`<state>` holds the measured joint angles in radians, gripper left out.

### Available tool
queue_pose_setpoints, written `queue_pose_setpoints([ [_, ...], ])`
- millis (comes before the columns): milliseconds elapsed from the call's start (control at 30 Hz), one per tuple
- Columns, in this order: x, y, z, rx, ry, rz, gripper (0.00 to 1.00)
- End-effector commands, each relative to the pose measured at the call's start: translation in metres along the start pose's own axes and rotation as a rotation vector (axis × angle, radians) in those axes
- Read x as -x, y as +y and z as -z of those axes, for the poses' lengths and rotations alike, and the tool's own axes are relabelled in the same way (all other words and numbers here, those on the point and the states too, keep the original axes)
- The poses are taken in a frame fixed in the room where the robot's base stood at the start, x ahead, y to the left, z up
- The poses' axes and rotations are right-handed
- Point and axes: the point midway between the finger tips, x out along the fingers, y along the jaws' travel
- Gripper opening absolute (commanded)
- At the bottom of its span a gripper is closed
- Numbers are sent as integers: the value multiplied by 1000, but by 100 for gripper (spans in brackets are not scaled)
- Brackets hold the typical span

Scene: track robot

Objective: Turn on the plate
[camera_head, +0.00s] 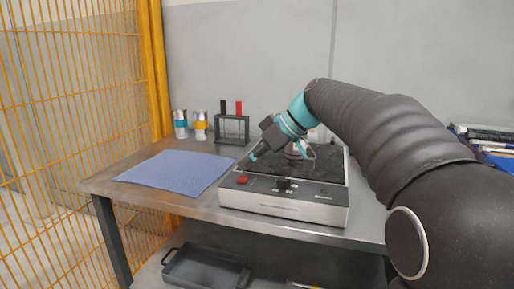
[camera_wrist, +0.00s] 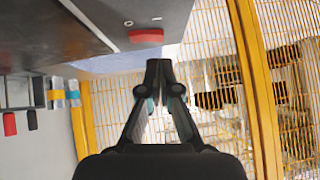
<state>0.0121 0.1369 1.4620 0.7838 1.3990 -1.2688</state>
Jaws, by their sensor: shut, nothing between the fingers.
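The plate is a hot plate with a pale, dark-topped body (camera_head: 285,208) at the table's front edge. A red button (camera_head: 242,180) sits at the left of its front panel, and a black knob (camera_head: 284,184) is near the panel's middle. In the wrist view the red button (camera_wrist: 146,36) shows just beyond my fingertips. My gripper (camera_head: 246,161) is shut and empty, angled down to the left over the plate's left side. Its fingertips (camera_wrist: 159,64) meet and appear apart from the button; the exact gap cannot be told. A glass vessel (camera_head: 298,151) on the plate is partly hidden by my gripper.
A blue cloth (camera_head: 175,172) lies left of the plate. A rack with black and red items (camera_head: 232,128) and two cans (camera_head: 200,126) stand behind. Yellow fencing (camera_head: 75,110) borders the left. A dark tray (camera_head: 205,270) is on the lower shelf.

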Motion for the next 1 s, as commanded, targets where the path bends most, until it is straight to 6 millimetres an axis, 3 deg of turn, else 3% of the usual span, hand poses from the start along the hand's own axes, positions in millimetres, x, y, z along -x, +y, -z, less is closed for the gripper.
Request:
queue_pose_setpoints([
  [233,-14,0,-14,0,0,1,0],
  [1000,-18,-1,-19,36,-1,-36,0],
])
